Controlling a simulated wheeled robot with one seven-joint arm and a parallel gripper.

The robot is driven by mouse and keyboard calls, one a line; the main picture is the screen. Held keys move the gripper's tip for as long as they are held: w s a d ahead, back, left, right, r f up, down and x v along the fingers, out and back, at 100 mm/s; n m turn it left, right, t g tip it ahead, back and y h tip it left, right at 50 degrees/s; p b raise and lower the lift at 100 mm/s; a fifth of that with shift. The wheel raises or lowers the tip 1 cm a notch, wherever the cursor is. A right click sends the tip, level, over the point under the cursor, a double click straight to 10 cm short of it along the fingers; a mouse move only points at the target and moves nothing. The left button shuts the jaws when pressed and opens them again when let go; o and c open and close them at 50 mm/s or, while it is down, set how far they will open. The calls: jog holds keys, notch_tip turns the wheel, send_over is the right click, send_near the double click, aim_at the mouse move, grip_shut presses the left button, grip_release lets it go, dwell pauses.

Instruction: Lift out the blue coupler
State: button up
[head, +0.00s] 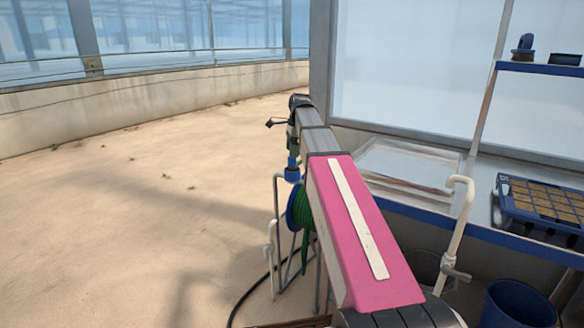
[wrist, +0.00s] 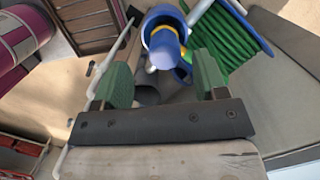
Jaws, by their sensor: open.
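The blue coupler (wrist: 163,38) is a short blue cylinder with a wider collar at its top in the wrist view. It also shows in the head view (head: 291,172), just below the end of my arm and beside the hose reel. My gripper (wrist: 162,68) is open, with one green finger on each side of the coupler's line. Gaps show between the coupler and both fingers, so it is not held. In the head view my gripper (head: 293,146) is small and partly hidden by my arm. What the coupler sits in is partly hidden.
A reel of green hose (wrist: 230,35) stands close to the right of the coupler, with white pipes near it. In the head view, a bench with a blue edge (head: 450,224) holds a seed tray (head: 543,201). A blue bucket (head: 514,308) stands below. Open sandy floor lies left.

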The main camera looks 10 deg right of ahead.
aim_at(292, 162)
jog(key=shift+w+a+f, duration=0.1)
jog(key=shift+a+f, duration=0.05)
jog(key=shift+f, duration=1.25)
jog(key=shift+w+a+f, duration=0.1)
jog(key=shift+f, duration=1.3)
jog(key=c, duration=1.1)
